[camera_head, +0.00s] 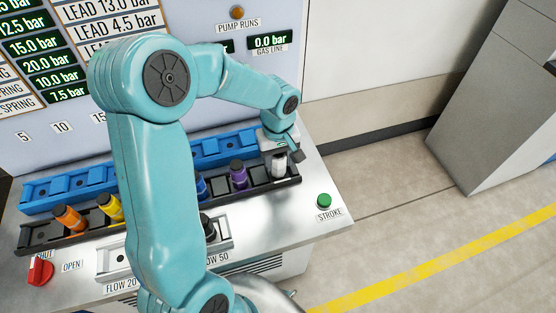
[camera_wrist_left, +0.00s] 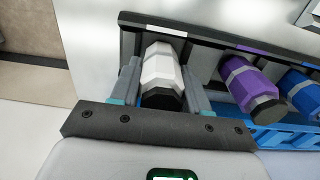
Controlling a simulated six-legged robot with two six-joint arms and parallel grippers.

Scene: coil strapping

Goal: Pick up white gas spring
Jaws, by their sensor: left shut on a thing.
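The white gas spring (camera_head: 279,163) stands at the right end of the black rack (camera_head: 287,182). In the left wrist view the white gas spring (camera_wrist_left: 161,70) has a white body and a black end, and it sits between the two fingers. My left gripper (camera_head: 277,150) reaches down over it from above and is shut on it; it also shows in the left wrist view (camera_wrist_left: 162,88). The spring's lower part is still within or just over the rack slot; I cannot tell which. My right gripper is not in view.
Purple (camera_head: 238,174), yellow (camera_head: 110,207) and orange (camera_head: 69,217) springs stand in the same rack, with a blue one partly behind my arm. A blue rack (camera_head: 75,184) lies behind. A green STROKE button (camera_head: 324,200) and red valve knob (camera_head: 40,271) are on the bench.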

